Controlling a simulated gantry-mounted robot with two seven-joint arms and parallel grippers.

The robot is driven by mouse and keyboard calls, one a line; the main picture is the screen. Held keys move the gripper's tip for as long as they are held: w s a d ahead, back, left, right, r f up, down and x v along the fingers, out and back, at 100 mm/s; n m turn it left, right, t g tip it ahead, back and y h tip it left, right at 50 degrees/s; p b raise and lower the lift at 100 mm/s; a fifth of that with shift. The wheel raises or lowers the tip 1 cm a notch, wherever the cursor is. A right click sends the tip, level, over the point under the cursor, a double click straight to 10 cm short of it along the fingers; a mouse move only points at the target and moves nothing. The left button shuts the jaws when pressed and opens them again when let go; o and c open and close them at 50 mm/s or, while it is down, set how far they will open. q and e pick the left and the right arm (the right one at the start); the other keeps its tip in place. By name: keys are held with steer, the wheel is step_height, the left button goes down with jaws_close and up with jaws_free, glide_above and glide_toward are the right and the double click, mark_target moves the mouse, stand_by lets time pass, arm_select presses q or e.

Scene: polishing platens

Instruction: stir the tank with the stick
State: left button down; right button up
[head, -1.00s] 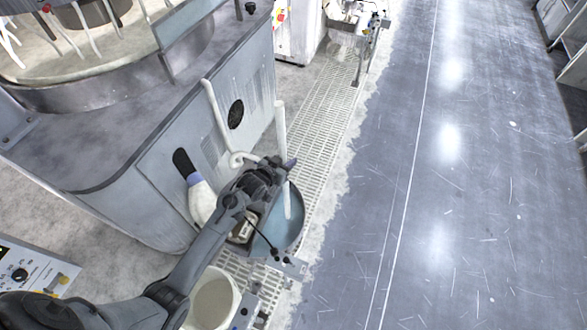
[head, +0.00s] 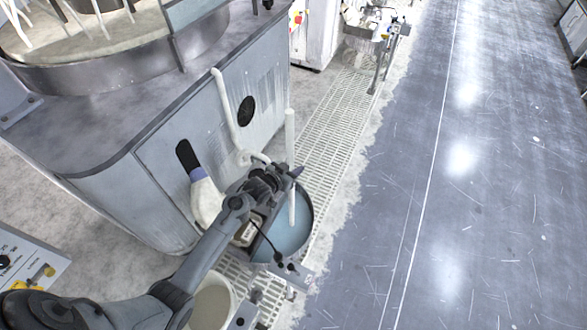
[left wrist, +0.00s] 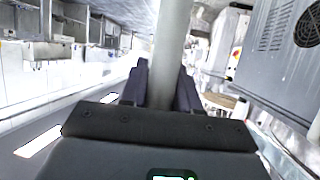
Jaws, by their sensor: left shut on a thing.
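The stick is a long pale rod (head: 290,140) standing nearly upright, its lower part over or in the tank. My left gripper (head: 294,174) is shut on it. In the left wrist view the stick (left wrist: 172,45) rises between the two dark fingers (left wrist: 161,88). The tank is a round tub with blue-grey liquid (head: 278,238), below and around the stick's lower end. My forearm and gripper cover part of its left side. Whether the tip touches the bottom cannot be told. My right gripper shows in neither view.
A large polishing machine (head: 130,150) with pale hoses (head: 228,105) stands left of the tank. A white bucket (head: 213,303) stands in front of the tank. A floor grating (head: 335,125) runs behind it. The grey floor (head: 480,200) on the right is clear.

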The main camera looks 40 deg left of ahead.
arm_select(q)
step_height(320, 180, down, 12)
steer(key=b, duration=0.6)
steer(key=shift+r+b, duration=0.15)
steer(key=shift+b, duration=0.25)
